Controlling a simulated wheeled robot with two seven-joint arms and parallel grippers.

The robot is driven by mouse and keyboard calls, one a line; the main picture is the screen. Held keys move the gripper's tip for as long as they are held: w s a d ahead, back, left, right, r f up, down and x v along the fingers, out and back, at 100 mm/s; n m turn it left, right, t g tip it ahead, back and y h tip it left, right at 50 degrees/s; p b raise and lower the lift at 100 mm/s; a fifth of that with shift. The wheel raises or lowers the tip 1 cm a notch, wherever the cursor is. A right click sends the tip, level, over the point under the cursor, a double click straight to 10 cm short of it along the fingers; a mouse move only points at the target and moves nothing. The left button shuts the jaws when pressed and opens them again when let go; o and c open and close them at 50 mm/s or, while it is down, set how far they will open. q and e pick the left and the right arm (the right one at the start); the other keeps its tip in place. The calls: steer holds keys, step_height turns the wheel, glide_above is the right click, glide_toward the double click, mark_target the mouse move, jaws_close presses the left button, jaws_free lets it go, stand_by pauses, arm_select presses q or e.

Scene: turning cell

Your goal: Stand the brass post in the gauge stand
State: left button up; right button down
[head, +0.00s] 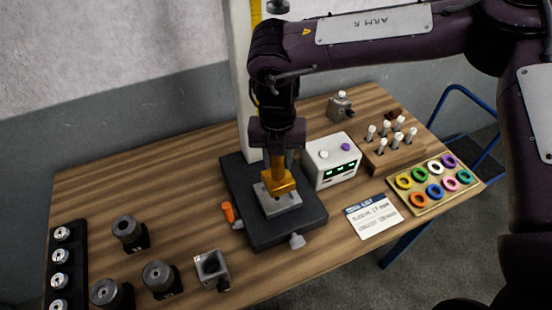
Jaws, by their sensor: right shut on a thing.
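My right gripper (278,168) points down over the gauge stand (254,222), which has a dark base and a tall pale column with a yellow scale. The gripper is shut on the brass post (281,186), gold-coloured and just above or at the grey block (288,207) on the base. I cannot tell where the jaws end and the post begins, or whether the post's lower end touches or enters the block. My left gripper is not in view.
A white box with green displays (332,162) stands close right of the base. An orange-handled tool (228,212) lies at its left. Dark cylindrical holders (128,229) stand front left. A wooden rack (394,152), ring tray (424,205) and card (374,218) occupy the right.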

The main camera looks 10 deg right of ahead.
steer(key=shift+w+r, duration=0.65)
steer(key=shift+w, duration=0.05)
steer(key=shift+d+f+b, duration=0.1)
steer(key=shift+f+b, duration=2.3)
steer(key=shift+f, duration=0.6)
steer(key=shift+s+f, duration=0.1)
steer(key=shift+f, duration=0.15)
